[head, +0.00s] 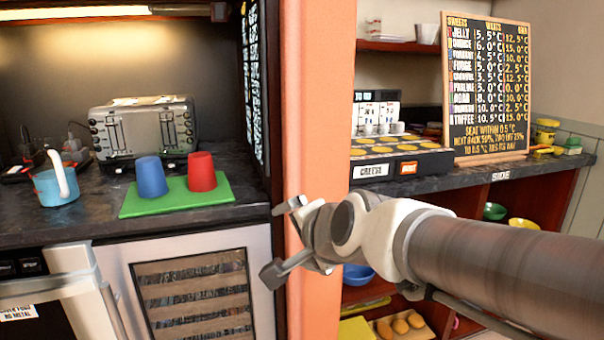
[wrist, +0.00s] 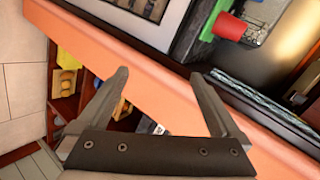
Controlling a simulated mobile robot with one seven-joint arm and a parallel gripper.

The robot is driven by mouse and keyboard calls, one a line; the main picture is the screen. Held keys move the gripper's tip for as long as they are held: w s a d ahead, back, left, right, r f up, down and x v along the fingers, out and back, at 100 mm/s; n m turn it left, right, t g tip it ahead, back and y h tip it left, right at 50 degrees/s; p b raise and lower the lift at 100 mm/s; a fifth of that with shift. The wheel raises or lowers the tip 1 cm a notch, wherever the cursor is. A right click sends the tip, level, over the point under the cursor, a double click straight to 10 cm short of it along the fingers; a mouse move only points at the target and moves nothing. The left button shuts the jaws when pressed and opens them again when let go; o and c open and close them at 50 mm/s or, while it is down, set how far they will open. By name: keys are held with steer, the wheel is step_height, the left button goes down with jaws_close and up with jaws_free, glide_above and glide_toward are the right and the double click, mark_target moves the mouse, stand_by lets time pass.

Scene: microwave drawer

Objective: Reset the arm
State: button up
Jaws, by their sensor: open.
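My gripper (head: 281,238) is open and empty, in front of the orange pillar (head: 318,100) in the head view. In the wrist view its two fingers (wrist: 160,95) stand wide apart with nothing between them, over the orange pillar (wrist: 165,85). My arm reaches in from the right of the head view. The gripper appears apart from the counter and the objects on it.
On the left counter (head: 95,222), a blue cup (head: 151,177) and red cup (head: 201,172) stand upside down on a green board (head: 180,202). A toaster (head: 143,125) stands behind. Right of the pillar are a price board (head: 488,85) and open shelves with bowls (head: 494,211).

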steer(key=s+d+f+n+g+h, duration=0.2)
steer(key=s+d+f+n, duration=0.25)
steer(key=s+d, duration=0.3)
steer(key=s+d+f+n+g+h, duration=0.25)
steer(key=s+d+n, duration=0.25)
steer(key=s+d, duration=0.25)
step_height(320, 180, up, 27)
steer(key=s+p, duration=0.2)
steer(key=p, duration=2.6)
steer(key=shift+d+r+n+p, duration=0.15)
steer(key=shift+n+p, duration=0.15)
steer(key=shift+n, duration=0.05)
steer(key=shift+g, duration=0.25)
